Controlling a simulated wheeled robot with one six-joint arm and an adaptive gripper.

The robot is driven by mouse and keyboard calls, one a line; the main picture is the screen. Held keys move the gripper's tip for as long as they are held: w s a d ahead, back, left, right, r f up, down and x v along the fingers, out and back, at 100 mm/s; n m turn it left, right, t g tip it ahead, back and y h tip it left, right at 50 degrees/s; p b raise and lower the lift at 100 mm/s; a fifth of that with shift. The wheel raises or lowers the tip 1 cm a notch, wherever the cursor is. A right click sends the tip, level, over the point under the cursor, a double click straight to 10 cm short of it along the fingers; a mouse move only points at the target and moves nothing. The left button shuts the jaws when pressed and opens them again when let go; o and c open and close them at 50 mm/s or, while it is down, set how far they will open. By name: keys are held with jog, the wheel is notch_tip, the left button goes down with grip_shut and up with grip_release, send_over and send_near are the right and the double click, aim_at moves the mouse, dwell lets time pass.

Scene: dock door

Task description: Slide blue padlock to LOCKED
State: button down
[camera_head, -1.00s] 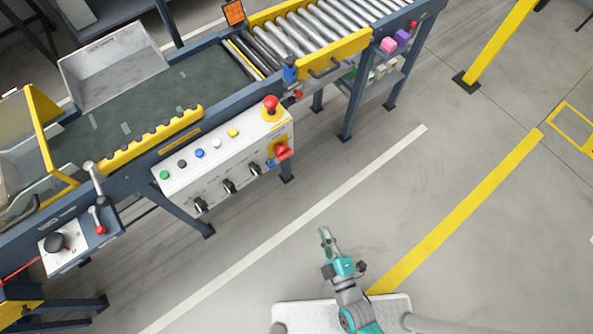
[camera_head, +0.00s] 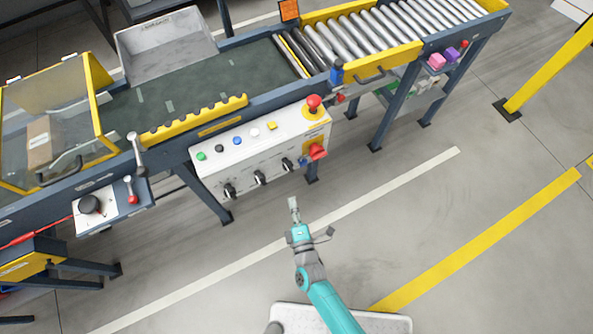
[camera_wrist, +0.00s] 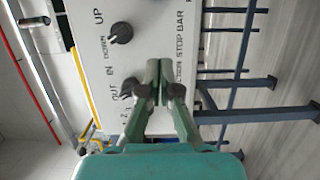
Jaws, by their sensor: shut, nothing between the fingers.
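In the wrist view my gripper's fingertips (camera_wrist: 159,66) are together in front of the white lettered panel (camera_wrist: 150,32). I cannot make out the blue padlock in the wrist view.
The white control box (camera_head: 250,160) carries coloured buttons, several black knobs and a red emergency button (camera_head: 314,103). The roller conveyor (camera_head: 370,40) runs behind it. A lever panel (camera_head: 97,208) stands at left. The floor in front is clear.

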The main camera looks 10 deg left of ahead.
send_near(295, 161)
jog(key=w+a, duration=0.4)
jog(key=a, duration=0.2)
jog(key=shift+w+d, duration=0.3)
jog(key=shift+d, duration=0.35)
jog(key=shift+w+d, duration=0.3)
jog(key=shift+d, duration=0.3)
jog(key=shift+w+d, duration=0.3)
jog(key=shift+d, duration=0.35)
